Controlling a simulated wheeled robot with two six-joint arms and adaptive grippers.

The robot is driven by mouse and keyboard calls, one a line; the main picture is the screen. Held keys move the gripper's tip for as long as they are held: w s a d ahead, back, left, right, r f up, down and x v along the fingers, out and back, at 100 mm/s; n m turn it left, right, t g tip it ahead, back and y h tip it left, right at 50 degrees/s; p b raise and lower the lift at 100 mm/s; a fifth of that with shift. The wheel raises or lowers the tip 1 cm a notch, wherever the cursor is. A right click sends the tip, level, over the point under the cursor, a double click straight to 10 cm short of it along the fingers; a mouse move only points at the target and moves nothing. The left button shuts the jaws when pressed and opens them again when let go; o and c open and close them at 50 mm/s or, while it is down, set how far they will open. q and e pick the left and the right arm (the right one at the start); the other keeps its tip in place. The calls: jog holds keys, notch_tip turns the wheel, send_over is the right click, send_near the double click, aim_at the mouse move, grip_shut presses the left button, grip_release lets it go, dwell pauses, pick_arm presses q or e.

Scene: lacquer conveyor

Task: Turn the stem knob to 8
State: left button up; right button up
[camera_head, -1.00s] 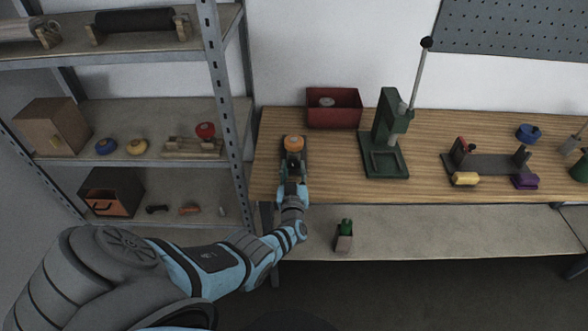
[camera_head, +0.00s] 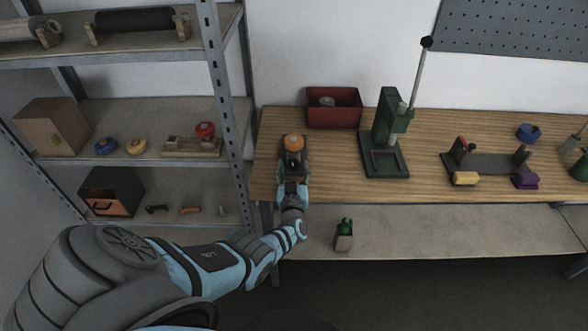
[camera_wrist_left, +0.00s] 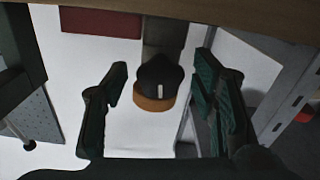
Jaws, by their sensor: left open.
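The stem knob (camera_head: 293,142), with an orange body, stands at the left end of the wooden bench, on a dark fixture. In the left wrist view the knob (camera_wrist_left: 157,82) shows a dark cap with a short white mark and an orange band. The number it points to cannot be read. My left gripper (camera_head: 293,172) is open, just on the near side of the knob. In the left wrist view its green-padded fingers (camera_wrist_left: 160,98) stand apart, one either side of the knob, with gaps visible. My right gripper is not in view.
A red bin (camera_head: 334,109) stands behind and right of the knob. A green lever press (camera_head: 386,140) stands further right. The metal shelf's upright (camera_head: 228,100) is close on the left. Open bench lies between the knob and the press.

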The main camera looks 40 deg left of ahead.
pick_arm(q)
jog(key=shift+s+d+f, duration=0.1)
jog(key=shift+s+d, duration=0.2)
jog(key=shift+s, duration=0.15)
jog(key=v, duration=1.1)
jog(key=shift+w, duration=0.1)
